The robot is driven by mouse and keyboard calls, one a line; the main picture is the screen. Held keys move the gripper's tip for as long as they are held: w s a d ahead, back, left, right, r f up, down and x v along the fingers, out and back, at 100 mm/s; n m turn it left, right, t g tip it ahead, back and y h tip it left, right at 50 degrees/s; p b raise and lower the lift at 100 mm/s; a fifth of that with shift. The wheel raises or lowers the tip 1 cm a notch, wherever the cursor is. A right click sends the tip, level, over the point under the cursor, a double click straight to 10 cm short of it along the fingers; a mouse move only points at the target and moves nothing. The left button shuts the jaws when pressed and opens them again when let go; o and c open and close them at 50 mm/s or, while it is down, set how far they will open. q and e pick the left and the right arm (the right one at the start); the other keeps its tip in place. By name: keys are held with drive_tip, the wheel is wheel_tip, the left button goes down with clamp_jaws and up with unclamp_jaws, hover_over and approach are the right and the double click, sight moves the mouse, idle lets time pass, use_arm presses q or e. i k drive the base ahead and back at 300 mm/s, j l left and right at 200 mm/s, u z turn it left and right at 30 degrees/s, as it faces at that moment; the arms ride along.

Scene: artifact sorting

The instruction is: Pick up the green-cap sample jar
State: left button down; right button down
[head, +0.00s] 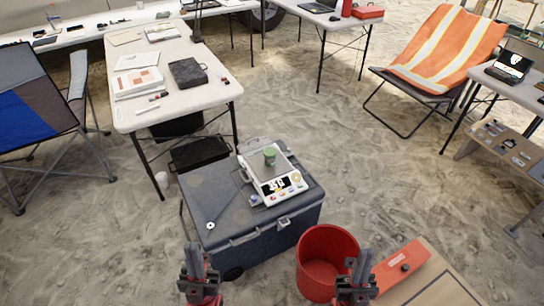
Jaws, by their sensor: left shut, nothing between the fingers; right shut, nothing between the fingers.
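The green-cap sample jar (270,156) stands upright on the plate of a white scale (268,190). The scale sits on the lid of a dark grey cooler box (207,192) in the middle of the head view. My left gripper (193,252) is shut and empty at the bottom, in front of the cooler's near left corner. My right gripper (361,258) is shut and empty at the bottom, over the right side of the red bucket. Both grippers are well apart from the jar.
A red bucket (314,238) stands on the sand right of the cooler, beside a red box (400,268). A white table (205,47) with papers and a black case (188,72) stands behind left. Folding chairs (30,90) (440,45) flank the area.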

sight(270, 162)
drive_tip(key=i+j, duration=0.3)
drive_tip(key=j, duration=0.2)
drive_tip(key=i+j, duration=0.35)
drive_tip(key=j, duration=0.15)
drive_tip(key=i+j, duration=0.3)
drive_tip(key=j, duration=0.15)
drive_tip(key=i+j, duration=0.35)
drive_tip(key=j, duration=0.15)
